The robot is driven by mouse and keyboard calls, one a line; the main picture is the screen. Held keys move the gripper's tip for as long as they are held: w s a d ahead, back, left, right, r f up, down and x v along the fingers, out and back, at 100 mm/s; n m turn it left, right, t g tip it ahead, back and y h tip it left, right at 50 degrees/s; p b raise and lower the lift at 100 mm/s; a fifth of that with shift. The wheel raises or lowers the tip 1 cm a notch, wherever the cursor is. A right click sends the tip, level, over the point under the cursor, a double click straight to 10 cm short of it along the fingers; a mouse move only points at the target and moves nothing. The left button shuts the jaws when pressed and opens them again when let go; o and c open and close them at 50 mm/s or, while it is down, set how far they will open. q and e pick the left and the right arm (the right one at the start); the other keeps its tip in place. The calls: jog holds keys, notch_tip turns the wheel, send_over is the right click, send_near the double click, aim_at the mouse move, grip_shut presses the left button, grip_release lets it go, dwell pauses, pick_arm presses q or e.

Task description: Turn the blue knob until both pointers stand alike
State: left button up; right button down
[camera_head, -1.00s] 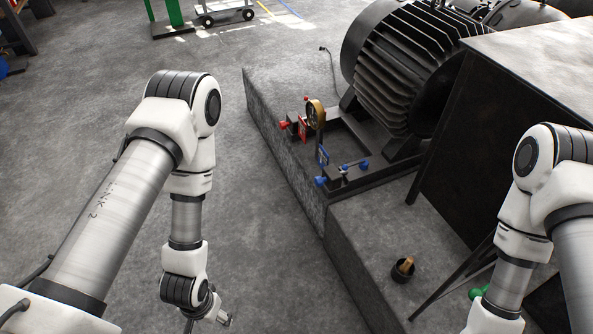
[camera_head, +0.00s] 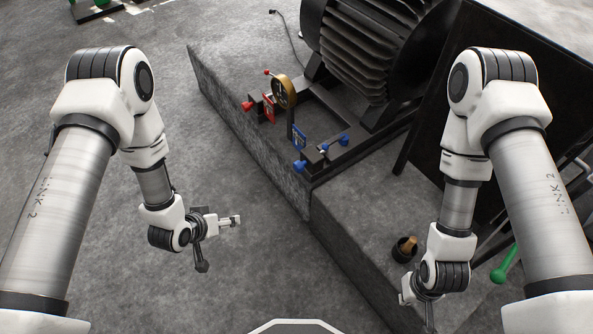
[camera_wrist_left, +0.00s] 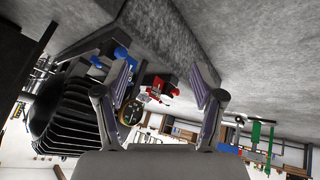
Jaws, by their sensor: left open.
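A blue knob (camera_head: 299,166) sits at the near corner of a dark frame on the stone plinth, and a second blue knob (camera_head: 343,139) sits to its right. A small blue plate (camera_head: 299,140) stands behind them. A red knob (camera_head: 247,106) and a red plate (camera_head: 268,108) are farther back, beside a brass-rimmed dial (camera_head: 284,91). The pointers are too small to read. My left gripper (camera_head: 234,221) is open and empty, left of the plinth and apart from the knobs. Its spread fingers (camera_wrist_left: 163,85) frame the red parts in the wrist view. My right gripper (camera_head: 406,291) is low at right; its fingers are unclear.
A large finned motor (camera_head: 372,50) stands behind the frame. A dark cup with a brownish object (camera_head: 405,249) stands near my right gripper. A green-ended handle (camera_head: 503,264) lies at right. The floor left of the plinth (camera_head: 250,155) is clear.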

aim_at(296, 170)
pick_arm(q)
jog(key=w+d+f+m+t+h+b, duration=0.1)
jog(key=w+d+f+m+h+b, duration=0.2)
jog(key=w+b, duration=0.6)
jog(key=w+d+f+m+t+h+b, duration=0.1)
jog(key=w+d+f+h+b, duration=0.3)
jog(key=w+d+f+b, duration=0.4)
jog(key=w+d+f+m+t+h+b, duration=0.2)
jog(key=w+d+f+m+h+b, duration=0.2)
jog(key=w+b, duration=0.7)
jog(key=shift+w+d+f+m+b, duration=0.1)
jog(key=shift+d+f+b, duration=0.45)
jog(key=shift+b, duration=0.85)
jog(key=shift+w+d+f+m+b, duration=0.1)
jog(key=shift+d+f+b, duration=0.1)
jog(key=shift+d+b, duration=0.95)
jog(key=shift+w+d+f+m+b, duration=0.1)
jog(key=shift+d+f+b, duration=0.3)
jog(key=shift+b, duration=1.25)
jog(key=shift+w+d+r, duration=0.25)
jog(key=shift+w+d, duration=0.05)
jog(key=shift+d, duration=0.1)
jog(key=c, duration=1.2)
pick_arm(e)
notch_tip(296, 170, down, 38)
jog(key=shift+w+f, duration=0.15)
jog(key=shift+f, duration=0.1)
